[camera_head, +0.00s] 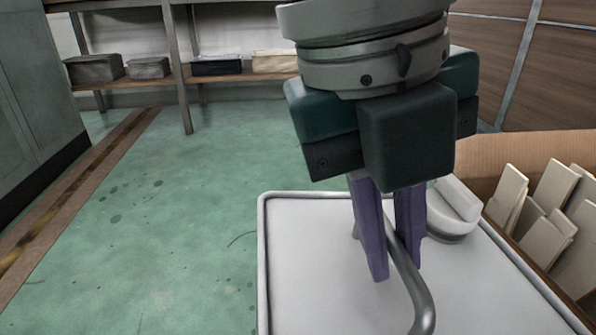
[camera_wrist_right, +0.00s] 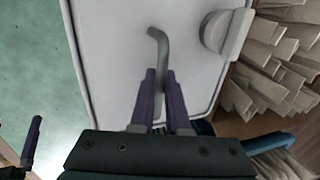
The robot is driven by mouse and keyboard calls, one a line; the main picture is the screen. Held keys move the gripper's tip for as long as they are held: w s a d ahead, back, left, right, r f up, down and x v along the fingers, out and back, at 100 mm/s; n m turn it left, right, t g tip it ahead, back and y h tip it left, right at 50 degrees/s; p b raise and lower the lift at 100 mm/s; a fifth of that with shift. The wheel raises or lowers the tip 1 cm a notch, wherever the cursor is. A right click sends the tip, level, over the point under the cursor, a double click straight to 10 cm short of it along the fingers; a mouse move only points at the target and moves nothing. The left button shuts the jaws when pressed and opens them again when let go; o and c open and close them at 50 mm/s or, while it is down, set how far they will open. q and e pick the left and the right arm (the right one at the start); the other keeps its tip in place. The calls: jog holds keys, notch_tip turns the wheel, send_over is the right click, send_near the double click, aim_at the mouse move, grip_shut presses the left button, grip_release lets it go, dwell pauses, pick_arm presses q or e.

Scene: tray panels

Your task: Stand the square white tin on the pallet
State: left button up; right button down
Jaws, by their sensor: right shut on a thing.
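My right gripper (camera_head: 397,272) is shut on a grey bent bar (camera_head: 422,305), with its purple fingers pointing down on either side of it. In the right wrist view the bar (camera_wrist_right: 158,40) runs out between the fingertips (camera_wrist_right: 160,73) over a white rimmed panel (camera_head: 300,240). I cannot tell whether the bar is fixed to the panel. A pale round piece with a flat block on it (camera_head: 455,222) sits at the panel's right. Part of my left gripper (camera_wrist_right: 33,138) shows at the lower left of the wrist view. I make out no square white tin or pallet.
A cardboard box (camera_head: 520,148) full of pale flat slabs (camera_head: 553,185) stands right of the panel. Shelves with several bins (camera_head: 95,68) are at the back, and a grey cabinet (camera_head: 35,90) is at the left. The green floor (camera_head: 180,200) between is clear.

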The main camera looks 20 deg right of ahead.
jog(key=shift+w+d+f, duration=0.15)
jog(key=shift+f, duration=0.1)
jog(key=c, duration=1.1)
grip_release()
jog(key=shift+s+d+f, duration=0.1)
jog(key=shift+s, duration=0.25)
jog(key=shift+c, duration=0.2)
jog(key=shift+o, duration=1.1)
jog(key=shift+w, duration=0.1)
jog(key=shift+r, duration=0.35)
jog(key=p+v, duration=0.6)
jog(key=v, duration=0.5)
jog(key=shift+r+p, duration=0.25)
jog(key=shift+p, duration=0.15)
